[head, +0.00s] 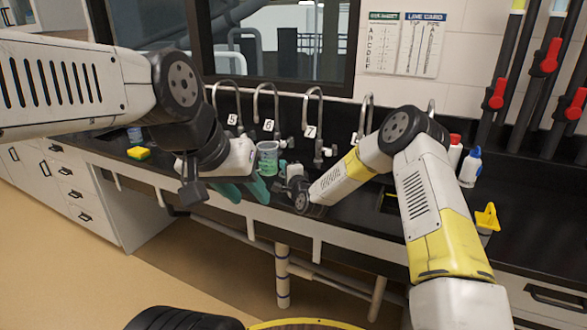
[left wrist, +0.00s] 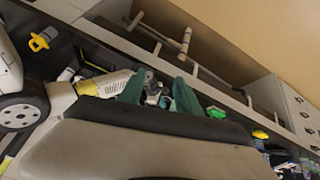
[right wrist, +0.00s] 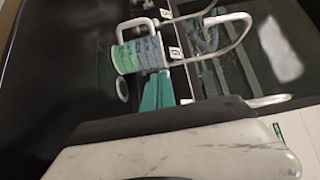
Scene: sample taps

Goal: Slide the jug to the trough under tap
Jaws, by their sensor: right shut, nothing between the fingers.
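The jug (head: 267,158), a clear cup with green bands, stands on the black counter below the taps labelled 6 (head: 268,125) and 7 (head: 310,131). It also shows in the right wrist view (right wrist: 138,52), beyond the right fingers. Tap 5 (head: 232,119) is to its left. My right gripper (head: 282,168) is shut and empty, just right of the jug; whether it touches the jug I cannot tell. My left gripper (head: 243,190) is open and empty, in front of the jug at the counter's front edge. The trough is hard to make out against the dark counter.
A bottle with a blue cap (head: 470,168) and a yellow object (head: 487,218) are at right. Tap spouts overhang behind the jug. Drawers (head: 68,185) fill the left front.

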